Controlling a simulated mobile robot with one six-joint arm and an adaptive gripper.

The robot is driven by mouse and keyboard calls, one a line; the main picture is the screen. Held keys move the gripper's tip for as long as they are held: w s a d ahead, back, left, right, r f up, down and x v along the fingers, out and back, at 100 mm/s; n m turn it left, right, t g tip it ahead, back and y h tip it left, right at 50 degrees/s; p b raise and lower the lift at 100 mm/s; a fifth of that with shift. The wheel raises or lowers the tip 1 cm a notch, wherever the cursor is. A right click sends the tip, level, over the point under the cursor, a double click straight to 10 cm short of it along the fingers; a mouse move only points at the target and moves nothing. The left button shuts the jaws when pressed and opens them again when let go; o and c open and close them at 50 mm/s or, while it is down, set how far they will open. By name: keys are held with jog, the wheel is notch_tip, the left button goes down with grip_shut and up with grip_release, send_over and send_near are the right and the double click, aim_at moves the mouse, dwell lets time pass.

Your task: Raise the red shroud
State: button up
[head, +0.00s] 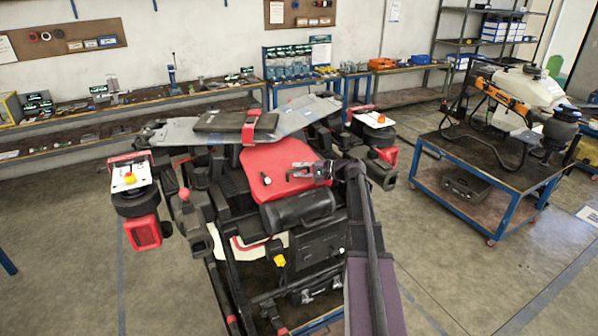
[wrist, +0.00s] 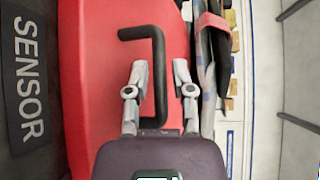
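The red shroud (head: 275,165) sits on top of the drone in the middle of the head view. In the wrist view the shroud (wrist: 100,80) fills the left half and carries a black bar handle (wrist: 158,50). My gripper (head: 297,171) is over the right part of the shroud. In the wrist view my gripper (wrist: 159,68) is open, its two fingers apart on either side of the handle's long bar. Gaps show between the bar and both fingers. The handle's lower end is close to the gripper's palm. I cannot tell the exact height of the fingertips against the bar.
The drone's black and red arms (head: 135,195) spread to both sides. A black cylinder (head: 298,209) lies in front of the shroud. A blue cart (head: 490,170) with a white tank stands at right. Workbenches line the back wall. Floor is clear at left.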

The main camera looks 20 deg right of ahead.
jog(key=shift+w+a, duration=0.1)
grip_shut()
jog(key=r+p, duration=0.3)
jog(key=p, duration=0.1)
jog(key=r+p, duration=0.1)
jog(key=r, duration=0.1)
jog(key=shift+w+r+p, duration=0.3)
jog(key=shift+r+p, duration=0.05)
jog(key=shift+p, duration=0.05)
dwell(0.3)
